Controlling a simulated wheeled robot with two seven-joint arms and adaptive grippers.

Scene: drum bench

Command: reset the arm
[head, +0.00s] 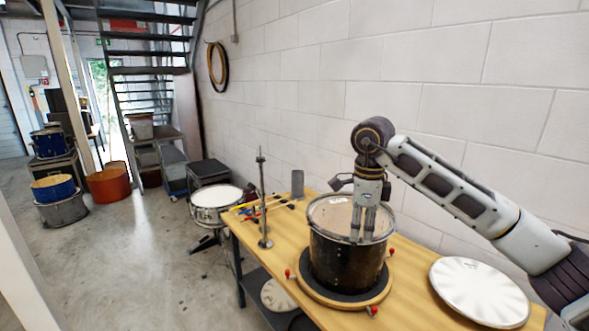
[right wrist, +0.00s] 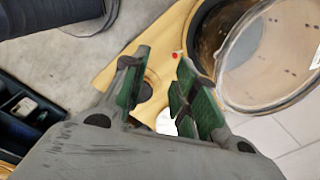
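My right arm comes in from the right in the head view and bends down at its elbow. My right gripper (head: 362,238) points downward in front of or over the dark drum (head: 345,262) with a clear head. I cannot tell if it touches the drum. In the right wrist view the gripper's green-padded fingers (right wrist: 163,60) stand apart with nothing held between them. The drum's clear head and rim (right wrist: 262,60) lie to the right of the fingers. My left gripper is not in view.
The drum stands on a round wooden base with red knobs on the wooden bench (head: 410,290). A white drumhead (head: 480,291) lies at right. A metal stand (head: 263,205) rises at the bench's left, near small tools. A snare drum (head: 215,205) stands beyond the bench. Open floor lies left.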

